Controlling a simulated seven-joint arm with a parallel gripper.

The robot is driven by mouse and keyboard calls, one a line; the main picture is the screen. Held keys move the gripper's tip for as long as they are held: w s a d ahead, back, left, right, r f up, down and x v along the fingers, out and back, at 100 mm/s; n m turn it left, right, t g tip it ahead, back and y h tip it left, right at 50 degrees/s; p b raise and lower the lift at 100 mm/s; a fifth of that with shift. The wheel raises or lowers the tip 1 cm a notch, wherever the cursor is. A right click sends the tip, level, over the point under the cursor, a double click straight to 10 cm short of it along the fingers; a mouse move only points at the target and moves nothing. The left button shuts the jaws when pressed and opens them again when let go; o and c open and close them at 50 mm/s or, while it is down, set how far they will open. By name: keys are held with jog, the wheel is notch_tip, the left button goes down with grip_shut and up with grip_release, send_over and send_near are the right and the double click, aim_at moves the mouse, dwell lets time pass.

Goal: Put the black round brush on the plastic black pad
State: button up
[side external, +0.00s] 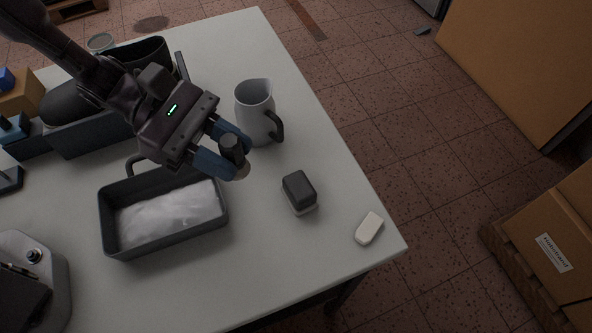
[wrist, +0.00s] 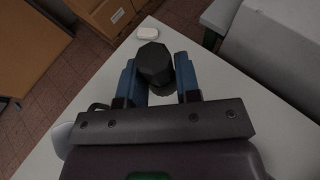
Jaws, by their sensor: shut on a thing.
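The black round brush (side external: 232,147) is held between the blue fingers of my gripper (side external: 229,150), above the table between the grey pitcher and the dark tray. Its dark handle points up, and its paler round lower end shows below the fingers. In the wrist view the brush (wrist: 155,64) fills the gap between the fingertips (wrist: 160,75). I cannot tell for sure which thing is the plastic black pad; a dark flat piece (side external: 10,181) lies at the left edge, partly cut off. A dark block on a pale base (side external: 299,188) stands to the right of my gripper.
A dark tray (side external: 222,222) with white material inside stands below my gripper. A grey pitcher (side external: 254,108) with a black handle is behind it. A white block (side external: 369,228) lies near the table corner. A grey device (side external: 55,275) stands lower left. The front right tabletop is mostly clear.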

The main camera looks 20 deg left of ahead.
jog(key=w+d+f, duration=0.2)
jog(key=w+d, duration=0.1)
send_over(295, 184)
notch_tip(295, 184, down, 5)
jog(key=shift+s+a+f, duration=0.1)
jog(key=shift+f, duration=1.8)
jog(key=shift+f, duration=0.15)
jog(key=o, duration=0.9)
